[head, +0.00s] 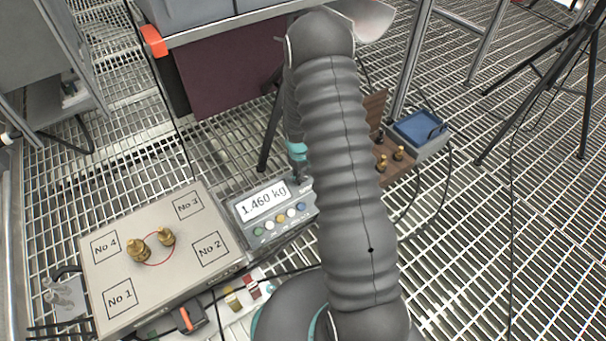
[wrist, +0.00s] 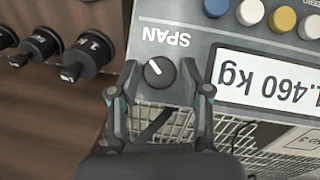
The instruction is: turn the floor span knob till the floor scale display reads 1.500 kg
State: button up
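The floor scale display (head: 264,201) reads 1.460 kg in the head view. It shows upside down and partly cut off at the right in the wrist view (wrist: 268,84). The span knob (wrist: 159,72) is a small black dial with a white pointer line, beside the printed word SPAN. My gripper (wrist: 157,78) is open, with one fingertip on each side of the knob and a small gap seeming to show on both sides. In the head view my gripper (head: 298,170) is at the display's right end, partly hidden by my arm, and the knob is hidden.
The scale platform (head: 188,290), with brass weights (head: 137,250) and marked corners, lies left of the display. A blue-topped box (head: 419,127), cables and tripod legs are to the right.

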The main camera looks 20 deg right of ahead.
grip_shut()
jog(key=shift+r+p, duration=0.1)
jog(key=shift+p, duration=0.35)
jog(key=shift+d+m+y+p, duration=0.1)
jog(key=shift+m+y+p, duration=0.3)
jog(key=shift+m+p, duration=0.2)
jog(key=shift+d+m+y, duration=0.1)
jog(key=shift+m+y, duration=0.3)
jog(key=shift+m, duration=0.2)
jog(key=shift+w+d+f+m+y+b, duration=0.1)
jog(key=shift+f+m+y+b, duration=0.2)
jog(key=shift+m+y+b, duration=0.6)
jog(key=shift+r+m+y+b, duration=0.1)
jog(key=shift+m+y+b, duration=0.6)
jog(key=shift+m+b, duration=0.6)
